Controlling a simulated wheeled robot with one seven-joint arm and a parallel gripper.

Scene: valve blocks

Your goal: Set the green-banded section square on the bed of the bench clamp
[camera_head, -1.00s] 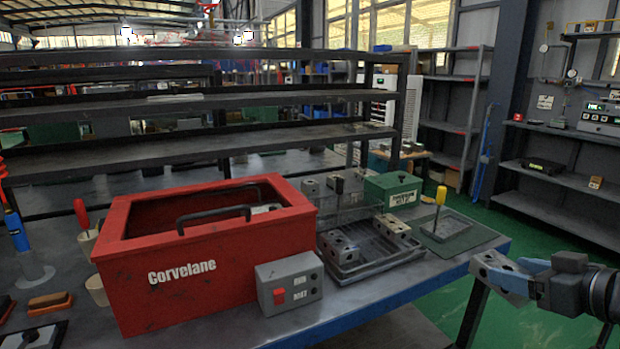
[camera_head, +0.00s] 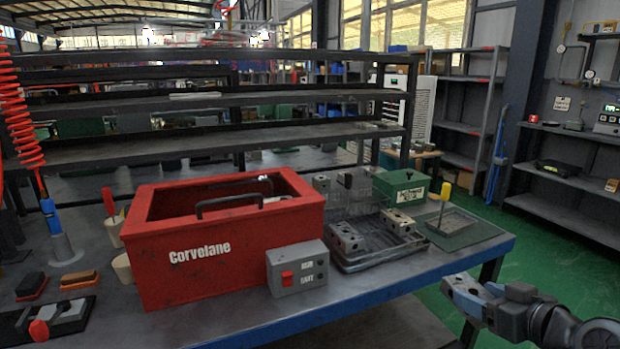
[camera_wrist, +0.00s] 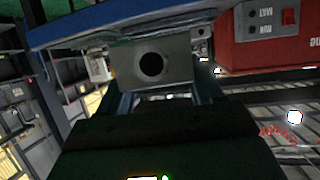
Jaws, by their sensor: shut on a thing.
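My gripper (camera_head: 484,296) is shut on a grey metal valve block (camera_head: 462,289), held out beyond the bench's right front edge. In the wrist view the block (camera_wrist: 151,64) shows a flat face with a dark round hole, between the fingers. No green band can be made out on it. A clamp (camera_head: 56,318) with a dark base, a grey part and a red knob lies at the lower left of the bench, partly cut off by the frame. It looks like the bench clamp. My gripper is far to its right.
A red open box (camera_head: 225,250) marked Corvelane and a grey switch box (camera_head: 298,270) stand between the clamp and my gripper. A rack tray (camera_head: 372,262) holds several blocks. A green box (camera_head: 401,187) and a green mat (camera_head: 470,235) are at the right.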

